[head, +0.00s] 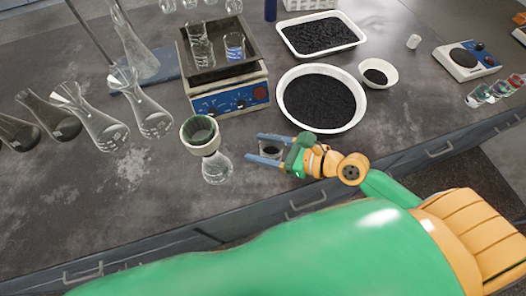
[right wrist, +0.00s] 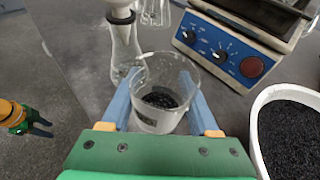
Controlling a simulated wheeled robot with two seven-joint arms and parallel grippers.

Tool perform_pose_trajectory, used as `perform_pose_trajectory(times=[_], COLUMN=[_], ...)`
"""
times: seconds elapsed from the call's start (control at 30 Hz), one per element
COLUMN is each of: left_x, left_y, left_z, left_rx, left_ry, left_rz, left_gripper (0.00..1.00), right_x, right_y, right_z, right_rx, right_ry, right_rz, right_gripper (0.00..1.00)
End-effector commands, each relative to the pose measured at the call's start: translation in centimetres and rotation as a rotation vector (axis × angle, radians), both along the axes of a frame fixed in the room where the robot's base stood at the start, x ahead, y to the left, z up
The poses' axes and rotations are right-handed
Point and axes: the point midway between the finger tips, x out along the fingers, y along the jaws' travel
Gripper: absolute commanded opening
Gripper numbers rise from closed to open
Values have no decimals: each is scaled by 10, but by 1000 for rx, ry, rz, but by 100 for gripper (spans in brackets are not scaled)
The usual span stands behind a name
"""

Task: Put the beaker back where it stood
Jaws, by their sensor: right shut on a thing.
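The beaker (right wrist: 160,98) is clear glass with a dark label patch and black grains at its bottom. My right gripper (right wrist: 164,92) is shut on it, one blue finger on each side. In the head view the right gripper (head: 262,150) is near the front of the bench, and the beaker (head: 271,151) shows small between its fingers. The beaker looks upright; whether it touches the bench I cannot tell. My left gripper (right wrist: 42,129) shows small at the left of the right wrist view, with its fingers apart and seemingly empty.
A flask (head: 216,169) with a funnel (head: 200,134) stands just left of the beaker. Behind are a hotplate (head: 231,101) with glassware on top and a round white bowl (head: 348,124) of black grains. Several flasks stand at left.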

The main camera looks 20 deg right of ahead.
Motion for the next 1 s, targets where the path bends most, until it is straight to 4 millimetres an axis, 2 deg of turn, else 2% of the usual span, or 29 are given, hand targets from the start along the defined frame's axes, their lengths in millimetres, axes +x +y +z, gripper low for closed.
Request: perform_pose_trajectory(times=[0.03,0.1,0.27,0.4,0.83,0.87,0.93,1.0], left_x=[0,0,1,1,1,1,1,1], left_y=[0,0,0,0,0,0,0,0], left_z=[-24,-35,-47,-64,-67,-66,-65,-65], left_rx=[0,0,0,0,0,0,0,0], left_ry=[0,-1,-1,-1,-2,-2,-2,-2], left_rz=[0,0,0,0,0,0,0,0], left_gripper=[44,44,44,44,44,44,44,44], right_x=[11,23,39,44,43,43,43,43], right_y=[-3,-6,-10,-11,-11,-11,-11,-11], right_z=[-27,-42,-57,-85,-92,-90,-90,-90], right_rx=[-2,0,1,2,2,2,1,1], right_ry=[0,0,1,4,2,2,2,2], right_rz=[-1,-2,0,-1,0,0,0,0], right_gripper=[1,1,1,1,1,69,88,91])
